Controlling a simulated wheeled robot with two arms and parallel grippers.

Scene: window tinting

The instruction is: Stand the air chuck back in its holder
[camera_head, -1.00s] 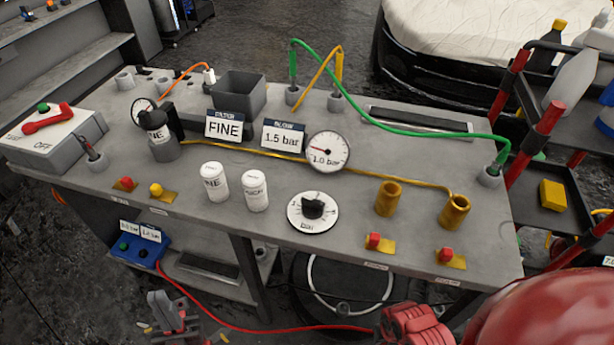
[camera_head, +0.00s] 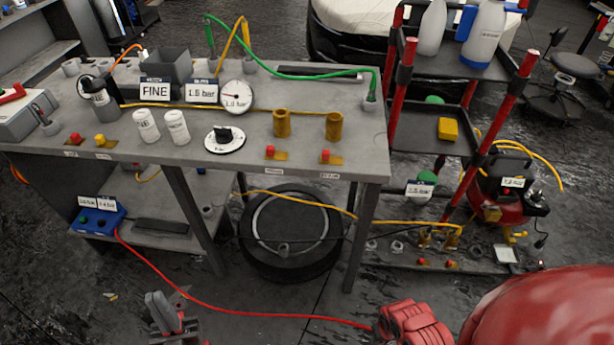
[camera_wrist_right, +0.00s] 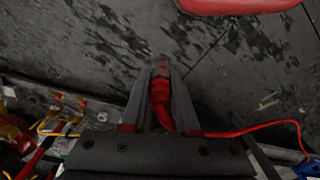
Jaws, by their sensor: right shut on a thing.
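The red air chuck (camera_wrist_right: 160,92) is between the fingers of my right gripper (camera_wrist_right: 161,78), which is shut on it. Its red hose (camera_wrist_right: 250,130) curves away to the right in the wrist view. In the head view my right wrist is low at the right, in front of the bench, and the chuck itself is not clear there. The red hose (camera_head: 215,307) runs from it to a blue box (camera_head: 97,218) on the low shelf. My left gripper (camera_head: 168,315) is low at the left, above the floor; its opening is unclear. I cannot tell which cup is the chuck's holder.
The bench (camera_head: 195,148) carries two brass cups (camera_head: 282,123), white canisters (camera_head: 146,125), a dial (camera_head: 224,138) and a gauge (camera_head: 237,96). A red-posted cart (camera_head: 400,90) and a compressor (camera_head: 500,200) stand at the right.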

